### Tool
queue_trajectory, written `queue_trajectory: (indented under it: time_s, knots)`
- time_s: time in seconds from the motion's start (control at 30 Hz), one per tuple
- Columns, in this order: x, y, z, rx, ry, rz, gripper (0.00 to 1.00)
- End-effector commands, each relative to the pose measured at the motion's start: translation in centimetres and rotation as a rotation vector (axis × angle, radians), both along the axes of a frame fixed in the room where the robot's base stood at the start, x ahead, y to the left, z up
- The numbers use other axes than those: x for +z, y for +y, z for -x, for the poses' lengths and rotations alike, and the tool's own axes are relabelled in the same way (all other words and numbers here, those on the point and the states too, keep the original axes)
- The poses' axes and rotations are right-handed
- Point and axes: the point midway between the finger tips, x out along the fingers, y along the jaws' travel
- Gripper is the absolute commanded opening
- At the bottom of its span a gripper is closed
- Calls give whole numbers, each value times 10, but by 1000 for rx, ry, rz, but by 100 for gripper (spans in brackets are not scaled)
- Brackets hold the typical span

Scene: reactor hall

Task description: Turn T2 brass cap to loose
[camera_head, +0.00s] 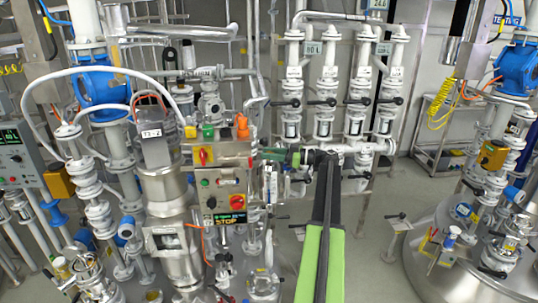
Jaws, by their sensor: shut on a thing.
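My black and lime-green arm rises from the bottom centre. My gripper (268,154) is at its far end, pointing left, just right of the control box. It is small and dark in this view, with green near it. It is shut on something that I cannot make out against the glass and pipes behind. I cannot pick out the T2 brass cap for certain, nor read a T2 label. A label on a grey housing (152,132) at the left is too small to read surely.
A control box (222,180) with a red and yellow switch and a lit display stands left of my gripper, with yellow, green and orange caps on top. White valved pipes (328,75) stand behind. A steel vessel (450,258) is at the right. Clear floor (375,250) lies between.

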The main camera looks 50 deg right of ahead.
Motion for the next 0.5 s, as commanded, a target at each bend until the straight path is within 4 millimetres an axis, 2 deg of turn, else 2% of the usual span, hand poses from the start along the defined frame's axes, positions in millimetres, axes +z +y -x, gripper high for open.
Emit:
queue_trajectory:
  time_s: [0.5]
  knots:
    - [-1,0,0,40,2,1,0]
